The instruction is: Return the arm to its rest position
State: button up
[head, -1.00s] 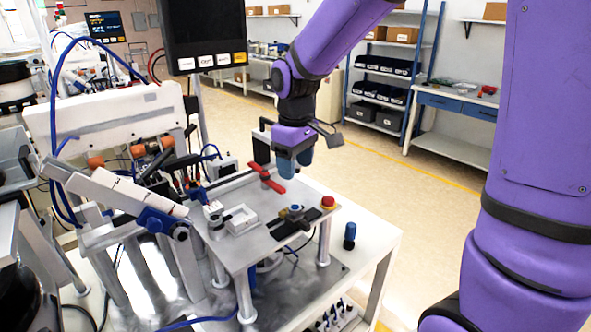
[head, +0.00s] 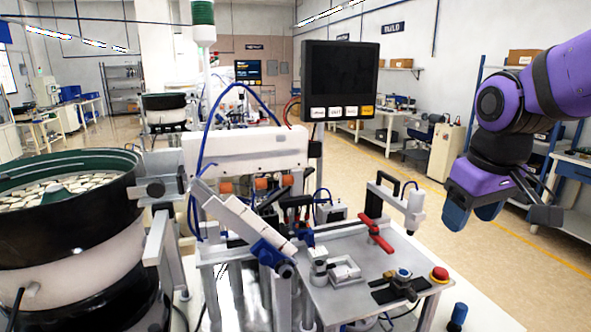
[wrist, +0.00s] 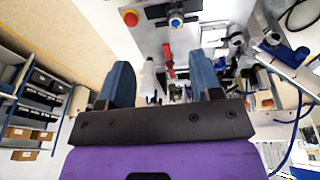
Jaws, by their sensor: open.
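My purple arm is raised at the right in the head view. My gripper (head: 472,214) hangs over the floor to the right of the workstation, clear of the table, with its blue fingers pointing down. In the wrist view my gripper (wrist: 163,84) shows its two blue fingers wide apart with nothing between them. The arm's upper links run out of the head view at the right edge.
The workstation plate (head: 340,296) carries a red lever (head: 375,234), a red button (head: 439,274) and a grey post arm (head: 412,208). A monitor (head: 340,80) stands behind it. A bowl feeder (head: 70,230) is at the left. The floor (head: 520,258) beside the table is open.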

jog(key=s+d+r+m+t, duration=0.1)
jog(key=s, duration=0.4)
jog(key=s+d+r+m+t, duration=0.1)
jog(key=s+r+m, duration=0.1)
jog(key=s, duration=0.4)
jog(key=shift+s+d+t, duration=0.3)
jog(key=shift+d, duration=0.1)
